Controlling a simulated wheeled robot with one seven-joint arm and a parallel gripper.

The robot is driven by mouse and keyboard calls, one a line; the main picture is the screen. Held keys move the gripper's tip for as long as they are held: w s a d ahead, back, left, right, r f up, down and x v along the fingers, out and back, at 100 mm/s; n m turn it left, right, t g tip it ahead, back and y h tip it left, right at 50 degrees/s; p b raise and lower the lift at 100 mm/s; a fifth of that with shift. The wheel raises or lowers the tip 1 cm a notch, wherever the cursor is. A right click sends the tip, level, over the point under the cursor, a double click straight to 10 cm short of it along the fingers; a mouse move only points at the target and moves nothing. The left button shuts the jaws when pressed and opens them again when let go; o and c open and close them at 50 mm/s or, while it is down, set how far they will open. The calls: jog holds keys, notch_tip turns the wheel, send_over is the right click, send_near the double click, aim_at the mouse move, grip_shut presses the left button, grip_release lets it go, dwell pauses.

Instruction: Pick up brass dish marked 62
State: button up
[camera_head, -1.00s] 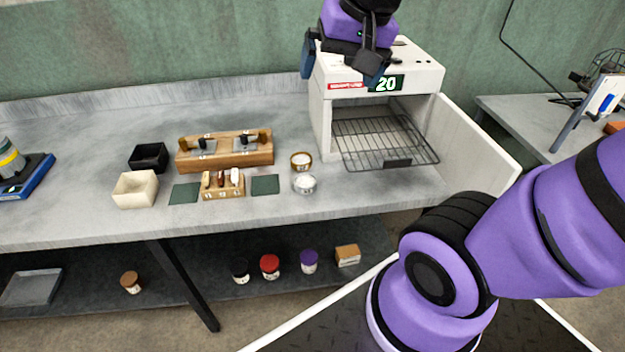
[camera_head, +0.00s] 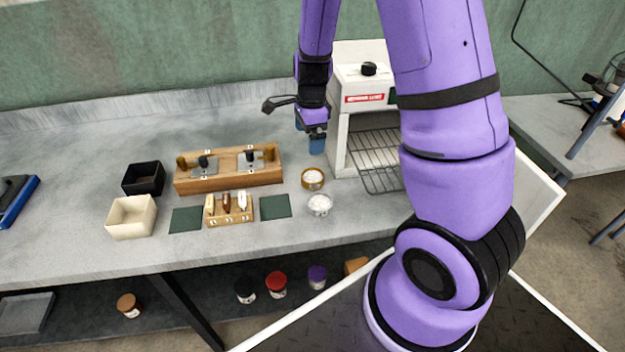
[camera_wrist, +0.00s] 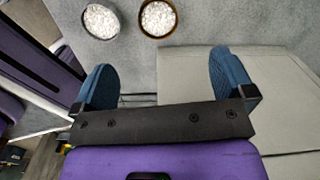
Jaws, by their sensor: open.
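The brass dish (camera_head: 311,187) is a small round dish filled with white grains. It stands on the grey bench, left of the white steamer's rack. It also shows at the top of the wrist view (camera_wrist: 141,22). No number 62 is legible on it. A similar silvery dish (camera_head: 320,212) with white grains stands just in front of it, and appears to its left in the wrist view (camera_wrist: 86,27). My gripper (camera_head: 308,134) is open and empty, above the bench behind the brass dish. Its two blue fingers (camera_wrist: 164,76) are wide apart, with no dish between them.
The white steamer (camera_head: 365,75) stands close to the right of my gripper, partly hidden by my arm. Left of the dishes are a wooden rack (camera_head: 228,180), a smaller tool block (camera_head: 230,219), green mats (camera_head: 276,206), a black box (camera_head: 144,190) and a cream box (camera_head: 130,230).

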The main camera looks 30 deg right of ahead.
notch_tip(320, 180, down, 4)
jog(key=d+m, duration=0.1)
jog(key=m, duration=0.1)
send_over(313, 181)
jog(key=f, duration=0.5)
jog(key=shift+w+d, duration=0.15)
jog(key=shift+w, duration=0.15)
jog(key=shift+s+a+f, duration=0.1)
jog(key=shift+s+f, duration=0.05)
jog(key=shift+f, duration=1.25)
jog(key=shift+s+a+f, duration=0.1)
jog(key=shift+s+f, duration=0.05)
jog(key=shift+f, duration=1.25)
jog(key=c, duration=1)
jog(key=shift+r, duration=0.15)
